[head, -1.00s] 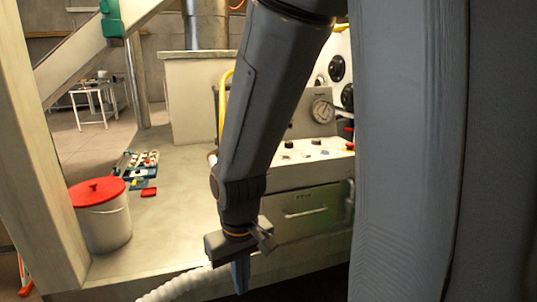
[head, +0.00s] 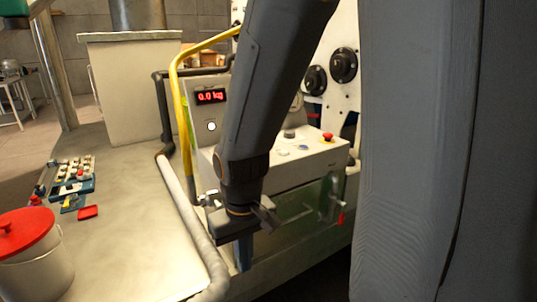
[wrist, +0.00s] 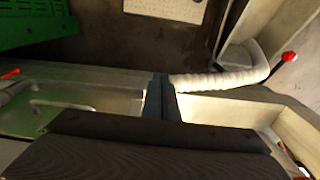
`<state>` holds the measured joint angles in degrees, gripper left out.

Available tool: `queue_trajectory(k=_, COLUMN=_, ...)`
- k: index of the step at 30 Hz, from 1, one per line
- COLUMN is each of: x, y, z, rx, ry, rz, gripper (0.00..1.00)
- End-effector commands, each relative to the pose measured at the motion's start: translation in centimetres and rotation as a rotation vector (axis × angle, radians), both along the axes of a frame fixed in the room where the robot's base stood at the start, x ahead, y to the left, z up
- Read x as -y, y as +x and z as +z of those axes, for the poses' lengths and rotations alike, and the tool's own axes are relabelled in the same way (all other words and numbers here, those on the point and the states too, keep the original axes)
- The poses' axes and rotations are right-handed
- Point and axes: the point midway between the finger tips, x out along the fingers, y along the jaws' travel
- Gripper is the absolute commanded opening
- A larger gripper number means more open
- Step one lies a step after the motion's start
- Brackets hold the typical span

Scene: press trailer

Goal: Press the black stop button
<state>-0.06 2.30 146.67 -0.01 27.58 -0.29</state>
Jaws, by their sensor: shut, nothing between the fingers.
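The control panel (head: 305,165) stands right of centre in the head view, with small controls on its sloped top. A dark round control (head: 289,134) sits near its back edge; I cannot tell whether it is the black stop button. A red knob (head: 327,137) sits to its right, and pale controls (head: 283,152) are in front. My arm covers the panel's left part. My gripper (head: 242,256) points down in front of the panel, below the level of its top. Its fingers are together and empty; they also show in the wrist view (wrist: 161,98).
A yellow rail (head: 178,100) and a pale pipe (head: 190,215) run left of the panel. A red digital display (head: 211,96) is behind my arm's left side. A white bucket with a red lid (head: 30,245) stands at left. A green crate (wrist: 50,22) shows in the wrist view.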

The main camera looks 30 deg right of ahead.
Motion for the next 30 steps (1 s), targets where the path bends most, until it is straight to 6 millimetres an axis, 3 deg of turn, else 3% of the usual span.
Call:
queue_trajectory(k=8, x=0.1, y=0.2, z=0.1, rx=0.003, ry=-0.003, rz=0.001, gripper=0.0)
queue_trajectory(k=13, x=2.2, y=3.0, z=2.5, rx=0.048, ry=-0.069, rz=0.005, gripper=0.0)
queue_trajectory(k=17, x=5.5, y=7.6, z=6.6, rx=0.131, ry=-0.184, rz=0.006, gripper=0.0)
queue_trajectory(k=24, x=12.0, y=16.2, z=16.3, rx=0.328, ry=-0.41, rz=-0.018, gripper=0.0)
queue_trajectory(k=30, x=15.2, y=20.4, z=22.4, rx=0.452, ry=-0.526, rz=-0.04, gripper=0.0)
